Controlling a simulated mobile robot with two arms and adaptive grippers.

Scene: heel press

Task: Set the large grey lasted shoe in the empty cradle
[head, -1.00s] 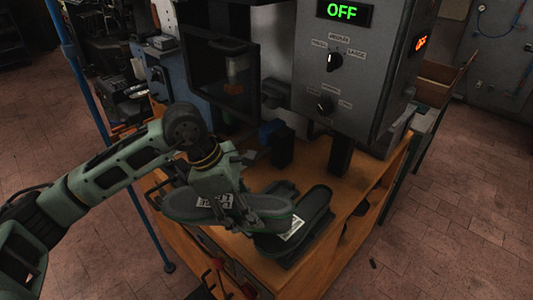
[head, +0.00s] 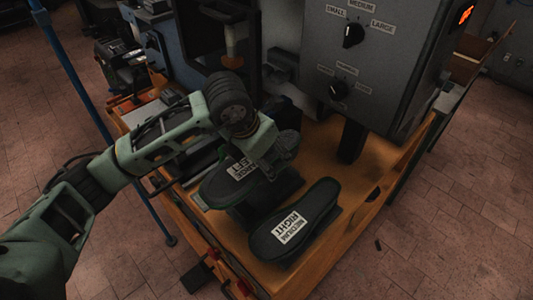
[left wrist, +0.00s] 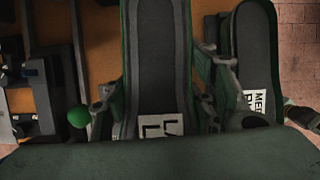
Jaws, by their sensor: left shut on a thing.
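My left gripper (head: 272,160) is shut on a dark grey shoe (head: 218,188), sole up, with a white label reading partly "LEFT". In the left wrist view the held shoe (left wrist: 160,60) lies lengthwise between the fingers of the left gripper (left wrist: 155,98). In the head view, a dark cradle (head: 252,212) shows partly under and beside the held shoe. I cannot tell whether the shoe touches it. The gripper hides part of the shoe. A second shoe (head: 268,245), labelled "MEDIUM RIGHT", lies sole up just to the right. It also shows in the left wrist view (left wrist: 255,50).
A grey control box (head: 385,65) with two knobs stands behind on the orange-brown bench (head: 375,165). A dark post under the box stands on the bench. A blue pole (head: 85,95) rises at the left. Bench surface is clear right of the second shoe.

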